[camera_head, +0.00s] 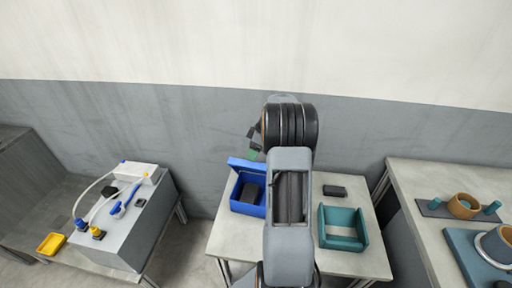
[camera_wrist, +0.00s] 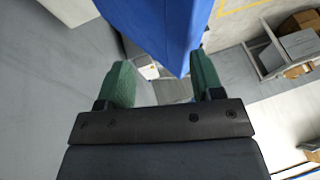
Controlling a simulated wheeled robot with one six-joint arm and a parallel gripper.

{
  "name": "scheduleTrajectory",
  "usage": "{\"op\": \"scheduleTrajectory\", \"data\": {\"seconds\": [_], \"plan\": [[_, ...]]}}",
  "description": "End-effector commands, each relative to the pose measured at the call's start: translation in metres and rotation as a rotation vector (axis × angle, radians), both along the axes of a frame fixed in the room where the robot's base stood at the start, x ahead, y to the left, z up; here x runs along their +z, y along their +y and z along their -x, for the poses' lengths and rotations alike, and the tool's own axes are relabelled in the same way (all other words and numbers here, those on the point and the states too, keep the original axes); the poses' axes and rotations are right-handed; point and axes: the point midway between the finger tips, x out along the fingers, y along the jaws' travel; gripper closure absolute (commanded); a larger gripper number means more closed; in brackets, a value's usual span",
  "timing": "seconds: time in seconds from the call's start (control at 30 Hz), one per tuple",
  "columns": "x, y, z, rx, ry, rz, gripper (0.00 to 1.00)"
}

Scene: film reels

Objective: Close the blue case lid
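The blue case (camera_head: 236,206) stands on the middle table, left of my arm. Its blue lid (camera_head: 245,164) is open and raised at the back. A dark block (camera_head: 249,193) lies inside the case. My gripper (camera_head: 253,148) is just above the lid, mostly hidden behind my arm in the head view. In the wrist view my gripper (camera_wrist: 163,82) is open, with its green fingers apart. A blue panel (camera_wrist: 160,28), which looks like the lid, reaches down toward the gap between the fingers. I cannot tell whether a finger touches it.
A teal open box (camera_head: 343,242) and a small dark block (camera_head: 334,191) are on the same table (camera_head: 228,237), right of my arm. A grey unit (camera_head: 115,230) with hoses stands at left. Another table (camera_head: 420,180) with round parts is at right. A wall is behind.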

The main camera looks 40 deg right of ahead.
Motion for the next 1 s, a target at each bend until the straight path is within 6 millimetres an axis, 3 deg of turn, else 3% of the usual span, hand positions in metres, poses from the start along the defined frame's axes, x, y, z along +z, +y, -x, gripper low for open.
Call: {"op": "scheduleTrajectory", "data": {"seconds": [0.37, 1.0], "plan": [[0.000, 0.001, -0.001, 0.004, 0.000, 0.001, 0.44], [0.037, 0.004, 0.027, 0.002, 0.000, 0.001, 0.44]]}}
